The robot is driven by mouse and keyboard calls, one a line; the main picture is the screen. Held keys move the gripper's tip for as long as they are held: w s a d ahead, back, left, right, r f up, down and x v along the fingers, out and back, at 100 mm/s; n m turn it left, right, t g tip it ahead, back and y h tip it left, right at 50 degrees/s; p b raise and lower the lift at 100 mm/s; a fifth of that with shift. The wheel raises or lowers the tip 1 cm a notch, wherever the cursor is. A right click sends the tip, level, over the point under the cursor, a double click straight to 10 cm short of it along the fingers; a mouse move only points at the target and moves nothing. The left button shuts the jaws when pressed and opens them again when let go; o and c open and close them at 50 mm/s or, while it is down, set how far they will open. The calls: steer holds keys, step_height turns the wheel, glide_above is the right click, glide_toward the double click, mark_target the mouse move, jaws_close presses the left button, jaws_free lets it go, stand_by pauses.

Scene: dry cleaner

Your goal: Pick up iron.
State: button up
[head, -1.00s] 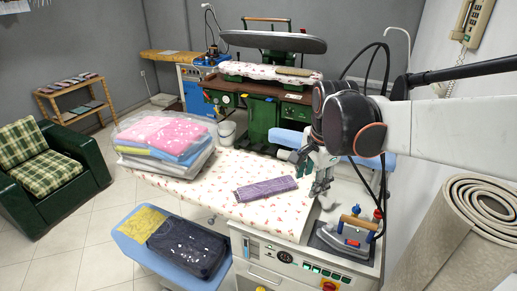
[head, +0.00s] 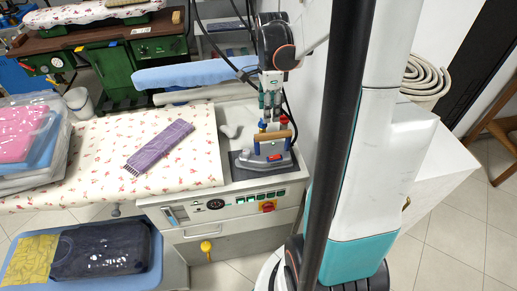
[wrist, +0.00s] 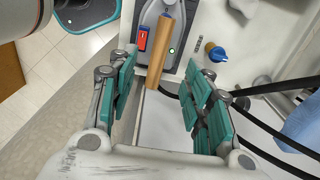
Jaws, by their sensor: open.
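The iron (head: 266,158) stands on a dark pad at the right end of the ironing table, with its tan handle (head: 273,136) on top and a red switch on its body. My gripper (head: 270,112) points down just above and behind the handle in the head view. In the wrist view, my gripper (wrist: 158,78) has its teal fingers spread wide and empty. The iron's wooden handle (wrist: 166,48) shows ahead, between the lines of the fingers, apart from both pads. My gripper hides part of the iron's far side in the head view.
A folded purple cloth (head: 160,147) lies on the floral table cover (head: 105,150). Bagged folded clothes (head: 28,135) are at the left. Dark hoses hang beside my arm. A blue knob (wrist: 217,54) is right of the handle. A blue padded board (head: 190,73) is behind.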

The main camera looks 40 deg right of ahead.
mark_target(268, 134)
step_height(268, 134, down, 13)
steer(key=b, duration=0.3)
steer(key=shift+w+r+b, duration=0.15)
steer(key=shift+b, duration=0.25)
steer(key=shift+r, duration=0.1)
jaws_close()
